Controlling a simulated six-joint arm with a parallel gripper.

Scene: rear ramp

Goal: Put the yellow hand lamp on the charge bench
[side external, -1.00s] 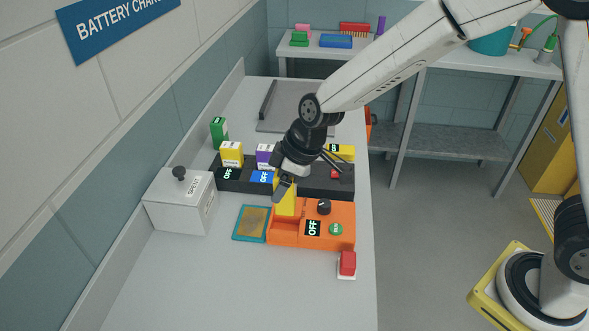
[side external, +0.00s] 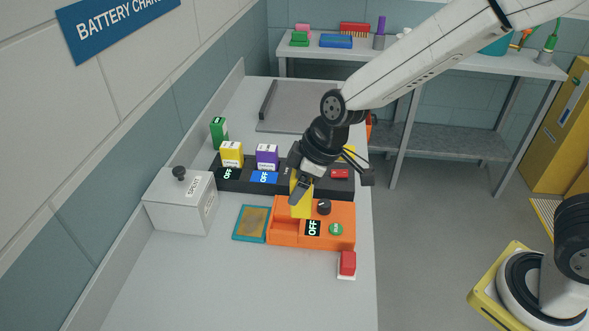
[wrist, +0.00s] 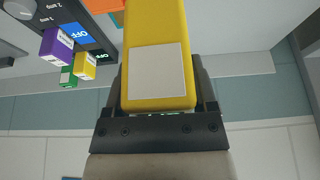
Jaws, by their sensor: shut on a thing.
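My gripper (side external: 301,190) is shut on a yellow block (side external: 302,207), pointing down over the orange charger unit. In the wrist view the yellow block (wrist: 157,30) fills the space between the fingers and carries a blank pale label. I cannot tell from its visible face whether it is the hand lamp. In the side view its lower end overlaps the orange charger (side external: 285,240); I cannot tell if they touch. The pale grey bench (side external: 190,285) runs along the wall under the chargers. Another yellow patch (side external: 349,150) shows behind my wrist, mostly hidden.
A black charger strip (side external: 231,187) holds yellow (side external: 232,153) and purple (side external: 267,156) blocks; a green one (side external: 219,132) stands behind. The bench front is clear.

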